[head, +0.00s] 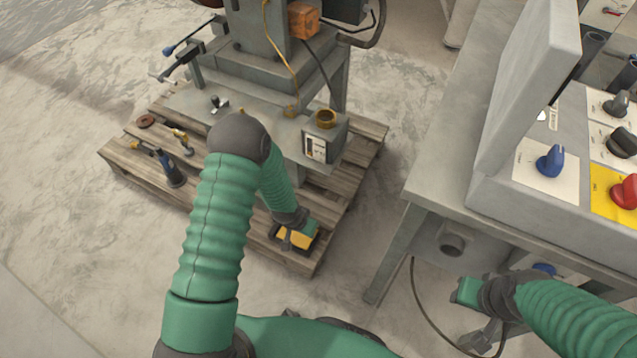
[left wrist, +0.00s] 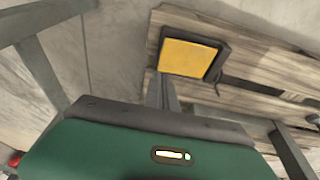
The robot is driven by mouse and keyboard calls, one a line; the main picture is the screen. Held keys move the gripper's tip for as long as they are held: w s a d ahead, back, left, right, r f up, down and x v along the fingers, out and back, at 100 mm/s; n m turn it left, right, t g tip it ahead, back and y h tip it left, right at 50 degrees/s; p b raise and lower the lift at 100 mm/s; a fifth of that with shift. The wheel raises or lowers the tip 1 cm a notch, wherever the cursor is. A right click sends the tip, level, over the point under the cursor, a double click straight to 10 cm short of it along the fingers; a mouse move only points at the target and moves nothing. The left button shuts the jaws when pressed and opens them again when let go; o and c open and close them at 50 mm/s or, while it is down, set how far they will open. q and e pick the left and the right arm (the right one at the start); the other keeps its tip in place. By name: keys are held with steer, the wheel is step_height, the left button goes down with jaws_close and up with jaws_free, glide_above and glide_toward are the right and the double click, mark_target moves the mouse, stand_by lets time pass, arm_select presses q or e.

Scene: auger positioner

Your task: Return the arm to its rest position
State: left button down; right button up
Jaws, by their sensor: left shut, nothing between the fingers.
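My left arm rises from the bottom of the head view, bends at a dark elbow and reaches down over the pallet. My left gripper (head: 287,243) is shut and empty, close above a small yellow-faced box with a dark frame (head: 299,236). The box also shows in the left wrist view (left wrist: 188,57), beyond the green gripper body; whether a finger touches it I cannot tell. My right gripper (head: 482,340) hangs at the lower right beside the bench, partly hidden by its own wrist; its finger opening is unclear.
The wooden pallet (head: 345,168) carries a grey machine (head: 262,85), a gold-ringed unit (head: 325,140) and small tools (head: 172,170). The grey bench (head: 440,165) with a control panel (head: 550,190) stands right. A dark cable (head: 425,312) hangs below. Concrete floor (head: 60,210) is clear left.

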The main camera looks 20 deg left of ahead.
arm_select(q)
steer(key=shift+r, duration=0.1)
steer(key=w+d+r+v, duration=0.1)
steer(key=d+v, duration=0.1)
steer(key=v, duration=1.2)
steer(key=s+d+r+n, duration=0.1)
steer(key=s+d+r, duration=0.2)
steer(key=s+r, duration=0.75)
step_height(320, 180, up, 34)
steer(key=p, duration=3.3)
steer(key=shift+w+a+f+g+y, duration=0.2)
steer(key=shift+w+f+g+y, duration=0.1)
steer(key=shift+g, duration=0.1)
